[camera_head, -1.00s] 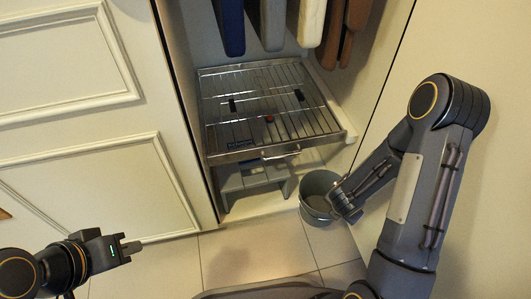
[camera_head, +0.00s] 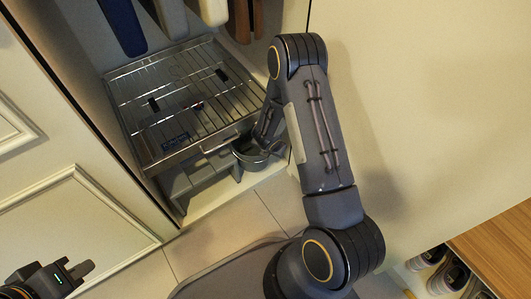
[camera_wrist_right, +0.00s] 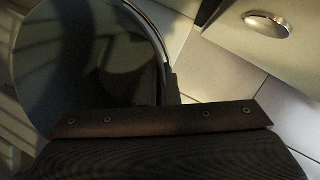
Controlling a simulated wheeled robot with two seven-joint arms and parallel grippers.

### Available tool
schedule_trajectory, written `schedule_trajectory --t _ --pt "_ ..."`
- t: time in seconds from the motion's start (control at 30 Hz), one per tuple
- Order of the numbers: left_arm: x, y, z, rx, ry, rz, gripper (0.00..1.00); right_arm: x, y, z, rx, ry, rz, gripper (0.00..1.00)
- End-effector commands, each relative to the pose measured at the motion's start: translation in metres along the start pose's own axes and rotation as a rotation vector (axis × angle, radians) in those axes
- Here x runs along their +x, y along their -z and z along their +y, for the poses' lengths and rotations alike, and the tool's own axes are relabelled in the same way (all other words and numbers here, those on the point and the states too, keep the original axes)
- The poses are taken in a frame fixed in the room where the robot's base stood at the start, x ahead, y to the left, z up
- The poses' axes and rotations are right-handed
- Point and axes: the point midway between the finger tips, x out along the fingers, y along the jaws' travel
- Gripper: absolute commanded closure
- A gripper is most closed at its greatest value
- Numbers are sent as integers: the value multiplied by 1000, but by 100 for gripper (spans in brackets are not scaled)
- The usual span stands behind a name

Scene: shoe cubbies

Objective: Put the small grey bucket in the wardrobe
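The small grey bucket (camera_head: 254,157) is at the right side of the wardrobe's low space, beneath the front right of the wire rack. In the right wrist view the round bucket (camera_wrist_right: 85,60) fills the upper left, its inside dark. My right gripper (camera_head: 266,141) is shut on the bucket's rim; its fingertips are mostly hidden by my forearm and the bucket. The wardrobe (camera_head: 222,201) is open, with its pale base board showing. Whether the bucket touches that board I cannot tell. My left gripper (camera_head: 87,268) is at the lower left, empty, its fingers together.
A pull-out wire rack (camera_head: 165,95) hangs above the bucket. A grey stool (camera_head: 200,172) stands under it, left of the bucket. Clothes (camera_head: 172,18) hang above. A white door (camera_head: 85,215) is at the left. Shoes (camera_head: 447,275) sit in a cubby at lower right.

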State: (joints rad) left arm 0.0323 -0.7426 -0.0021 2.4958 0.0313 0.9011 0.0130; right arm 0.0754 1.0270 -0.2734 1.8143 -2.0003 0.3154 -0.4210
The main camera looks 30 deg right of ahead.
Motion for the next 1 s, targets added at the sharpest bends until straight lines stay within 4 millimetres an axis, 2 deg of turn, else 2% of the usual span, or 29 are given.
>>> schedule_trajectory --t 0.03,0.1,0.43,0.6,1.0 --pt "4 -2 -2 0 0 -1 100 15 1 4 -1 2 0 100" --pt "4 -2 -2 0 0 -1 100 27 -1 10 -1 2 -1 100" --pt "4 -2 -2 0 0 -1 100 53 -3 22 0 0 -1 100" --pt "18 -9 -8 0 0 -1 100 79 8 17 3 2 1 100" --pt "20 -10 -9 0 0 0 100 82 10 17 2 1 0 100"
